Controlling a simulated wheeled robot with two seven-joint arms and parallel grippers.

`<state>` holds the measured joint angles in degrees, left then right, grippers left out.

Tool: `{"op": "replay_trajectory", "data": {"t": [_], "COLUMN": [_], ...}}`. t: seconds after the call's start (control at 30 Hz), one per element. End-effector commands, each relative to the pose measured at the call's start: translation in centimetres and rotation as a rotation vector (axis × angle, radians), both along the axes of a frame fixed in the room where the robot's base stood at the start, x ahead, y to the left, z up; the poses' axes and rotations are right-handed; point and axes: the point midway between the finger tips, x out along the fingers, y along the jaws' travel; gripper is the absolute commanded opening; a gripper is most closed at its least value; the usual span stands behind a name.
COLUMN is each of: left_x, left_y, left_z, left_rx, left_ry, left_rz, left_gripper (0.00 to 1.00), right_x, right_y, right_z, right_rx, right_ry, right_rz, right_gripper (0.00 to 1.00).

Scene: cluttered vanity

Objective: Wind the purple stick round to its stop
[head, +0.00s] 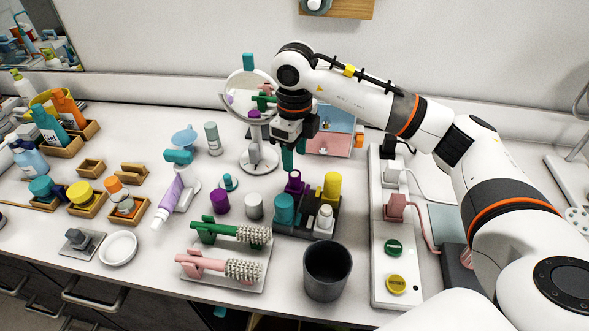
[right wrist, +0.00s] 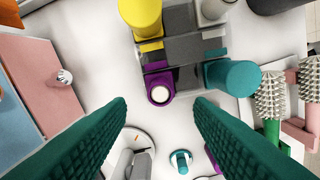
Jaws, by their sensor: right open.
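The purple stick (head: 294,183) stands upright in a dark holder (head: 295,226) at the middle of the vanity. In the right wrist view the purple stick (right wrist: 159,86) is seen from above as a purple base with a round pale top. My right gripper (head: 293,154) hangs above the stick, its green fingers pointing down. In the right wrist view its fingers (right wrist: 160,108) are apart with nothing between them, and the stick shows just beyond the gap between the tips. My left gripper is not in view.
Yellow (head: 332,186), teal (head: 284,208) and white (head: 325,218) tubes share the holder. A round mirror (head: 245,97) stands behind left, and a pink-and-blue box (head: 331,140) behind right. A dark cup (head: 327,270) and hairbrushes (head: 215,266) are in front; a power strip (head: 380,250) lies right.

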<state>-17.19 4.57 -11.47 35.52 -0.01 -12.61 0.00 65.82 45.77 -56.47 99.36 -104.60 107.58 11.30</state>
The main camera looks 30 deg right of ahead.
Motion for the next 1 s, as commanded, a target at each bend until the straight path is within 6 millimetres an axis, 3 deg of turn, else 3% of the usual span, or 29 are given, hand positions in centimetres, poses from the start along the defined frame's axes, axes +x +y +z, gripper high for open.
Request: {"op": "replay_trajectory", "data": {"t": [0.1,0.3,0.87,1.0], "left_x": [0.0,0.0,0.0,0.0], "left_y": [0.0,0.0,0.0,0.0], "left_z": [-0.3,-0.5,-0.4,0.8], "left_rx": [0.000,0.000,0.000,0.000], "left_ry": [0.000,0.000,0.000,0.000], "left_rz": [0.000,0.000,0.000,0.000], "left_gripper": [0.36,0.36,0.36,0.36], "right_x": [0.1,0.0,0.0,0.0], "right_y": [0.0,0.0,0.0,0.0], "right_z": [2.4,4.6,5.0,6.3], "right_rx": [0.001,0.000,0.001,0.000], "right_ry": [-0.004,-0.001,0.001,0.000], "right_rz": [0.001,0.000,0.000,0.000], "right_gripper": [0.48,0.48,0.48,0.48]}}
